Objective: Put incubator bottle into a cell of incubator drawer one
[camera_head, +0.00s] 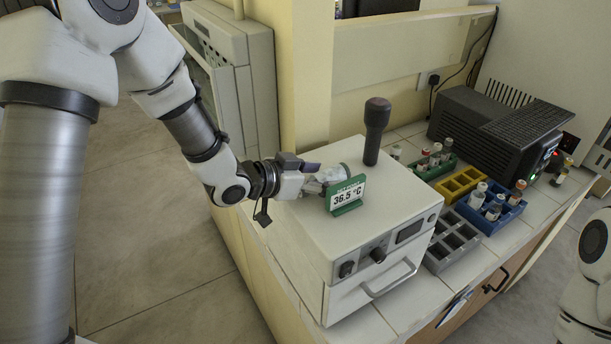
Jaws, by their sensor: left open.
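My left gripper (318,182) is open over the top of a white box-shaped device (390,205), beside a small pale, clear container with a greenish rim (338,173). The container is partly hidden by the fingers and the sign; I cannot tell whether they touch it or whether it is the incubator bottle. The device has a front drawer with a bar handle (388,279), and it is shut. No open drawer cells show. My right arm shows at the right edge, but its gripper is out of view.
A green-framed 36.5 °C sign (347,194) and a tall dark knobbed object (376,130) stand on the device. To its right are a grey empty rack (452,240), a yellow rack (460,184), a blue rack with vials (490,210) and a black machine (490,125).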

